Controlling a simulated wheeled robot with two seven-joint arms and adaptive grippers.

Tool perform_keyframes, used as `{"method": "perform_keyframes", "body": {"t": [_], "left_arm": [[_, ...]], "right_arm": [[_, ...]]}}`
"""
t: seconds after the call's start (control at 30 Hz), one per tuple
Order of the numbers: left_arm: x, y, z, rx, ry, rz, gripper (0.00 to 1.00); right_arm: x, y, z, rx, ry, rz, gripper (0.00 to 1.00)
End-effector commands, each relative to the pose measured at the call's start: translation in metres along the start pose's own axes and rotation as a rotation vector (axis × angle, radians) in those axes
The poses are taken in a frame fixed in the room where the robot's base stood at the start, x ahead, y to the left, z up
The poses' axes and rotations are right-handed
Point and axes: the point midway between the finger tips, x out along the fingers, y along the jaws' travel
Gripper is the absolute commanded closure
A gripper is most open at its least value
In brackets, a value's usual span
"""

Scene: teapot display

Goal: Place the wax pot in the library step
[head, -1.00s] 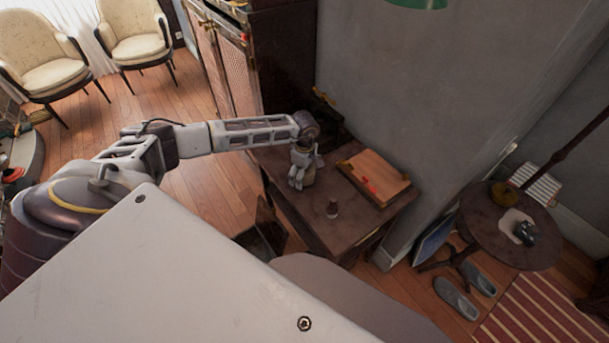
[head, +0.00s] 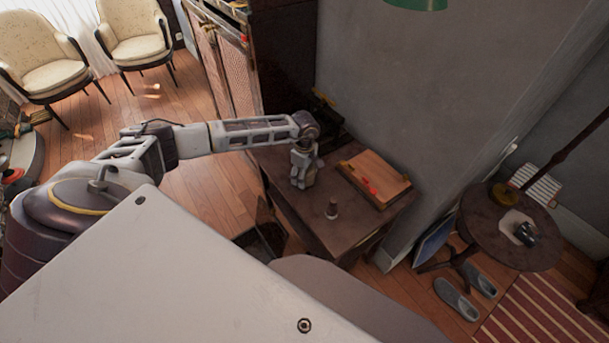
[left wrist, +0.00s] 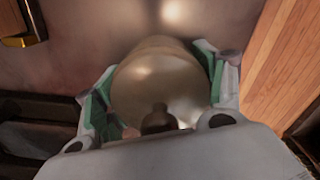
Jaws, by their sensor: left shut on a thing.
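The wax pot appears to be the rounded, pale metallic pot (left wrist: 160,85) between my left fingers in the left wrist view, with a dark knob on its near side. In the head view, only a small tan part of it (head: 311,178) shows beside the fingers, at the dark wooden table. My left gripper (head: 302,180) is shut on the pot; its green-lined fingers flank it in the left wrist view (left wrist: 158,95). A dark, open-topped wooden piece (head: 265,236) on the floor left of the table may be the library step; I cannot tell for sure. My right gripper is out of view.
A tall cabinet (head: 222,60) stands behind. A round table (head: 482,220) is at right.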

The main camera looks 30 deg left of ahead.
Motion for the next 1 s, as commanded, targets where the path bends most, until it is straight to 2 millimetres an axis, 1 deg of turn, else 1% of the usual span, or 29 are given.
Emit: {"method": "perform_keyframes", "body": {"t": [0.1, 0.23, 0.53, 0.7, 0.83, 1.0], "left_arm": [[-0.009, 0.001, 0.000, -0.001, 0.000, 0.004, 0.75], [-0.024, 0.002, 0.000, 0.000, 0.000, 0.005, 0.75], [-0.067, 0.002, 0.000, 0.001, 0.000, 0.005, 0.75], [-0.086, 0.001, 0.000, 0.000, 0.001, 0.003, 0.75], [-0.095, 0.001, 0.000, -0.001, 0.000, 0.003, 0.75], [-0.098, 0.001, 0.000, 0.000, 0.000, 0.002, 0.75]], "right_arm": [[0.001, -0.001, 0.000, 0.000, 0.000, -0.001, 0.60], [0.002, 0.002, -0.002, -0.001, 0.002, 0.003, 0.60], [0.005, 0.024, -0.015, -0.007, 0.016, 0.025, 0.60], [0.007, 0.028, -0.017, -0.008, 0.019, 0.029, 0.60], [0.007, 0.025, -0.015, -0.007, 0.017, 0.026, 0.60], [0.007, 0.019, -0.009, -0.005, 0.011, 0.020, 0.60]]}}
